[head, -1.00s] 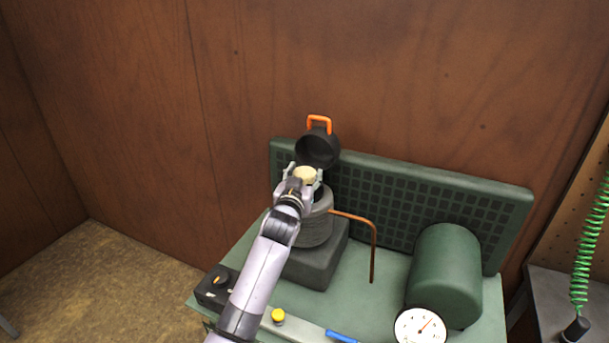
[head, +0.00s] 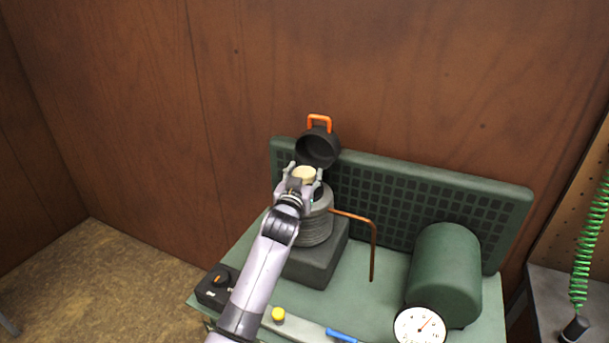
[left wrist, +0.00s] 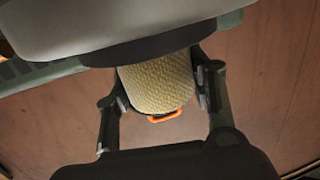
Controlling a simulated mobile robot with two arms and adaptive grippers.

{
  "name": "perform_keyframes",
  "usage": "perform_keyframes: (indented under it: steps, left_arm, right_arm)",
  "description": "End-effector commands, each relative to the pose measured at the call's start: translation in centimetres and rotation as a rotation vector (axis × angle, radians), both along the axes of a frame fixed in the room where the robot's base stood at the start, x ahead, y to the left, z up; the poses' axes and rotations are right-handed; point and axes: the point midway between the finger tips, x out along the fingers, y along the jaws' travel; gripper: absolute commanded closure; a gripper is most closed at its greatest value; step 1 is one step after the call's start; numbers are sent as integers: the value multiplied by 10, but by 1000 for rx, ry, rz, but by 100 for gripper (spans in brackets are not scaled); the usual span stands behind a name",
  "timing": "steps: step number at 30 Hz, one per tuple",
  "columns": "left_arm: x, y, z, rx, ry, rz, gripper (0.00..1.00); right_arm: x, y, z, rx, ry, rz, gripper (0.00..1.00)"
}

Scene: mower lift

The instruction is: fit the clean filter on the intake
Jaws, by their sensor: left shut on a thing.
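The clean filter (head: 304,173) is a pale cream cylinder. It shows larger in the left wrist view (left wrist: 158,84) with a woven surface. My left gripper (head: 303,178) is shut on the filter, with one finger on each side, at the top of the grey finned compressor head (head: 318,226). The intake there is mostly hidden by the gripper and filter, so I cannot tell whether the filter is seated. A black round cover (head: 318,148) with an orange clip (head: 319,121) stands open just behind the filter. My right gripper is not in view.
A green grid guard panel (head: 430,205) stands behind the compressor. A copper pipe (head: 373,250), a green tank (head: 444,277) and a white gauge (head: 420,327) are to the right. A black switch box (head: 215,288) is at the front left. A green coiled hose (head: 590,240) hangs far right.

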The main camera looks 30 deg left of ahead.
Motion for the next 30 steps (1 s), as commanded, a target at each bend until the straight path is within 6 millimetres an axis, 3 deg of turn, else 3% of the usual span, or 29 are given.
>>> perform_keyframes:
  steps: [15, 16, 18, 30]
  left_arm:
    - [0, 0, -11, 0, 1, 0, 74]
    - [0, 0, -11, 0, 1, 0, 50]
    - [0, 0, -10, 0, 0, 0, 45]
    - [-3, -1, -10, 0, 1, 0, 42]
  right_arm:
    - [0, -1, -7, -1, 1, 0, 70]
    - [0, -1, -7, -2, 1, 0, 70]
    - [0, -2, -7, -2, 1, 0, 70]
    - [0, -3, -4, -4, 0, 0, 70]
